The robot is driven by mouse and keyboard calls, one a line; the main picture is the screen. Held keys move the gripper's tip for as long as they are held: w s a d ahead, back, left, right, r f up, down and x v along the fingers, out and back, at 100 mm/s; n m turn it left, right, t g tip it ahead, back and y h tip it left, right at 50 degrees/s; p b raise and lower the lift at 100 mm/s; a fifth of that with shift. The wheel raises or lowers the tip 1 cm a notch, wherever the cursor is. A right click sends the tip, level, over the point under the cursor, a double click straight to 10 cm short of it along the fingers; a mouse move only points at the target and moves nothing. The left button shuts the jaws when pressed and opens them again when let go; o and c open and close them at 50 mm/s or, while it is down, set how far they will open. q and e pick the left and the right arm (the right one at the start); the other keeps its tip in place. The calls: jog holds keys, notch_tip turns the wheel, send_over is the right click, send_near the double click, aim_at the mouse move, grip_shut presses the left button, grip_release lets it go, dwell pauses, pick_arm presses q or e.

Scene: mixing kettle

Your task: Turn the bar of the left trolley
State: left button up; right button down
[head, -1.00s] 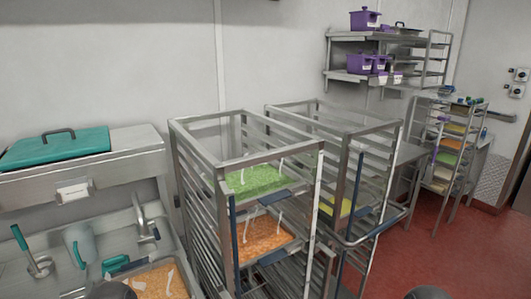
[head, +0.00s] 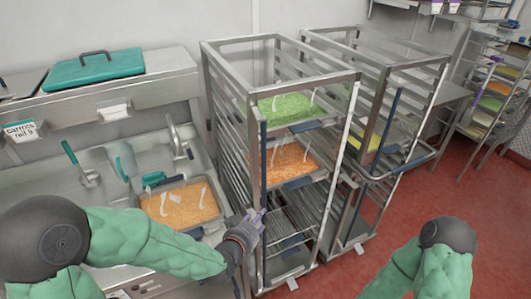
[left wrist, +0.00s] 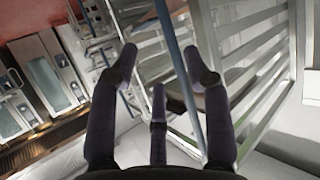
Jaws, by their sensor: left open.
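The left trolley (head: 283,42) is a tall steel rack in the middle of the head view, holding a tray of green food (head: 285,106) above a tray of orange food (head: 290,160). Its dark blue bar (head: 263,160) stands upright along the left front post. My left gripper (head: 250,226) is open just left of the bar's lower part. In the left wrist view, the blue bar (left wrist: 174,46) runs between the spread fingers of the left gripper (left wrist: 160,68); I cannot tell whether they touch it. My right arm shows at the bottom right, but its gripper is out of view.
A second trolley (head: 385,62) with its own blue bar stands close on the right. On the left are a steel sink counter (head: 105,150), a food tray (head: 180,203) and a teal lidded box (head: 95,69). Red floor (head: 400,215) is clear in front on the right.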

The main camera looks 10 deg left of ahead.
aim_at(265, 157)
pick_arm(q)
notch_tip(265, 157, up, 18)
jog(key=s+t, duration=0.1)
jog(key=t, duration=0.4)
jog(key=shift+m, duration=0.3)
jog(key=shift+w+d+f, duration=0.1)
jog(key=shift+w+d, duration=0.15)
jog(key=shift+w, duration=1.45)
jog(key=shift+w+d, duration=0.25)
jog(key=shift+w, duration=1.5)
jog(key=shift+w+d+f, duration=0.1)
jog(key=shift+w+d, duration=0.15)
jog(key=shift+w, duration=1.45)
grip_shut()
